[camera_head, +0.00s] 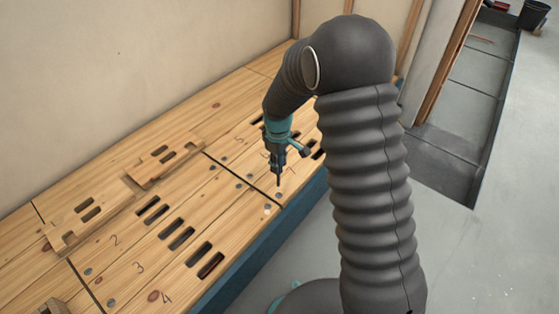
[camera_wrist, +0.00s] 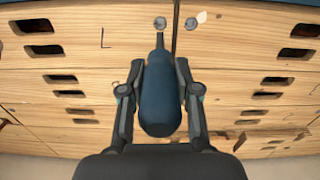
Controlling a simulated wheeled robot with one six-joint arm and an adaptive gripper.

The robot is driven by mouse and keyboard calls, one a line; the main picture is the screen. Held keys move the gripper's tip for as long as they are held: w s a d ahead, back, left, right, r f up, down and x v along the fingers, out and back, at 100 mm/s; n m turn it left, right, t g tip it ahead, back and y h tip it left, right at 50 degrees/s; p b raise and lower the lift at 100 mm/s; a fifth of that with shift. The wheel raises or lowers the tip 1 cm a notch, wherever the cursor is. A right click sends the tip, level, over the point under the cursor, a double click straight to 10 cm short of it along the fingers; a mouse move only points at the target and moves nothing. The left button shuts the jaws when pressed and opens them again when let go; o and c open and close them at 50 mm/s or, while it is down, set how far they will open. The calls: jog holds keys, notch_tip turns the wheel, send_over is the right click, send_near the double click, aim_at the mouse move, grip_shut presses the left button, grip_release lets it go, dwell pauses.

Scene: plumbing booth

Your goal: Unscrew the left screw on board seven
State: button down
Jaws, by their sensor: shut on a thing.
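My gripper (camera_wrist: 159,88) is shut on a dark blue screwdriver (camera_wrist: 160,100), gripping its handle between the two fingers. The shaft points away from the wrist, and its tip lies close to a round grey screw (camera_wrist: 160,23) on a wooden board. I cannot tell whether the tip touches it. A mark like an upside-down 7 (camera_wrist: 105,38) is on the same board, left of a dark gap. In the head view, my gripper (camera_head: 279,158) is above the front edge of the bench, with the screwdriver (camera_head: 278,180) upright, pointing down at the screw (camera_head: 278,195).
A second screw (camera_wrist: 191,23) sits across the gap, beside a small white spot (camera_wrist: 202,17). The planks (camera_head: 130,255) have dark slots and several screws. A raised slotted wooden piece (camera_head: 165,158) lies farther back. The blue bench side (camera_head: 250,255) drops to the floor.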

aim_at(278, 184)
jog(key=shift+f+b, duration=2.25)
jog(key=shift+f, duration=1.3)
jog(key=n, duration=0.5)
jog(key=shift+r, duration=0.1)
jog(key=n, duration=0.9)
jog(key=shift+n, duration=0.3)
jog(key=n, duration=0.5)
jog(key=shift+m, duration=0.5)
jog(key=shift+r+p, duration=2.7)
jog(key=shift+r, duration=1.35)
